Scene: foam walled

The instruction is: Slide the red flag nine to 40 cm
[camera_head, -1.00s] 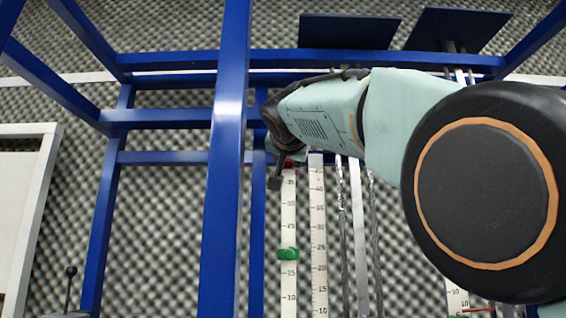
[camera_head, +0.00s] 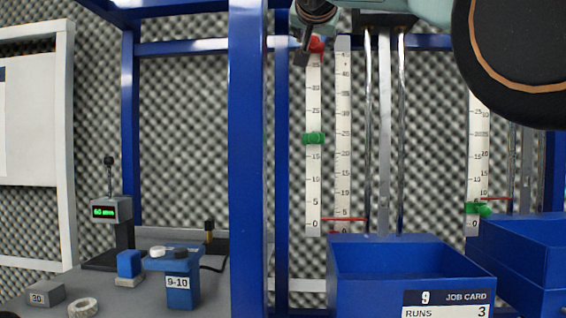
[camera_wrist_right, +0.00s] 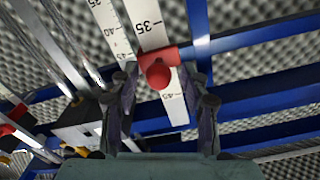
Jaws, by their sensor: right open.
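The red flag (camera_head: 316,43) sits high on the left white scale (camera_head: 313,170), above its 35 mark. My right gripper (camera_head: 303,50) is beside the flag in the head view. In the wrist view my right gripper (camera_wrist_right: 165,92) is open around the knob, with gaps on both sides. My left gripper is not in view.
A blue bin (camera_head: 380,262) with a job card stands below. Blue posts (camera_head: 249,170) frame the scales.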

